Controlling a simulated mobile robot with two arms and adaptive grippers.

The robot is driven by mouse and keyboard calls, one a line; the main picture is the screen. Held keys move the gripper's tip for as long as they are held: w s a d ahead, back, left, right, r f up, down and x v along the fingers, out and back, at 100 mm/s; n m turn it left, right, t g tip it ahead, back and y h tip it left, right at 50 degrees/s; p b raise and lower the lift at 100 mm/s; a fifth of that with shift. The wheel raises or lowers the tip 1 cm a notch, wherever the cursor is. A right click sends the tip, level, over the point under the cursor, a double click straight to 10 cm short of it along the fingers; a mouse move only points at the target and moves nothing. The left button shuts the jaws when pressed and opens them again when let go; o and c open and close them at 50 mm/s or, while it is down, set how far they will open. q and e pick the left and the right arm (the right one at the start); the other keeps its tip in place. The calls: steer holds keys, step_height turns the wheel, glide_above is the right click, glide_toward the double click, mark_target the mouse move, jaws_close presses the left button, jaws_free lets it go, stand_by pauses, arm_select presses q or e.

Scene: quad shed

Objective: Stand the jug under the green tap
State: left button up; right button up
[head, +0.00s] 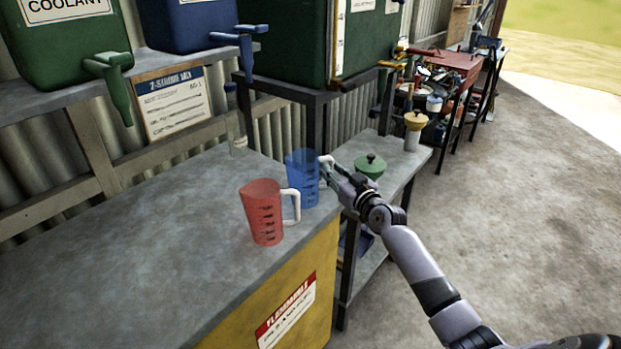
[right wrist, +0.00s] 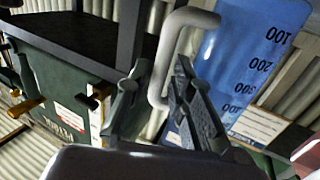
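A translucent blue jug (head: 302,178) with a white handle stands upright at the right end of the grey bench top. A translucent red jug (head: 263,213) stands in front and left of it, its white handle facing right. The green tap (head: 112,80) hangs from the green coolant tank (head: 62,42) at the upper left. My right gripper (head: 332,174) is at the blue jug's handle. In the right wrist view the handle (right wrist: 159,70) lies between the open fingers (right wrist: 158,85), with gaps visible beside it. My left gripper is out of view.
A blue tap (head: 240,45) hangs from a blue tank (head: 188,22) beside the coolant tank. A clear bottle (head: 236,135) stands at the bench's back edge. A green lidded item (head: 370,166) sits on the lower side table. The bench top (head: 130,240) is clear left of the jugs.

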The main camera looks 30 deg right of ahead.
steer(key=shift+w+f, duration=0.1)
steer(key=shift+w, duration=0.65)
steer(key=shift+s, duration=0.1)
steer(key=shift+c, duration=0.4)
jaws_close()
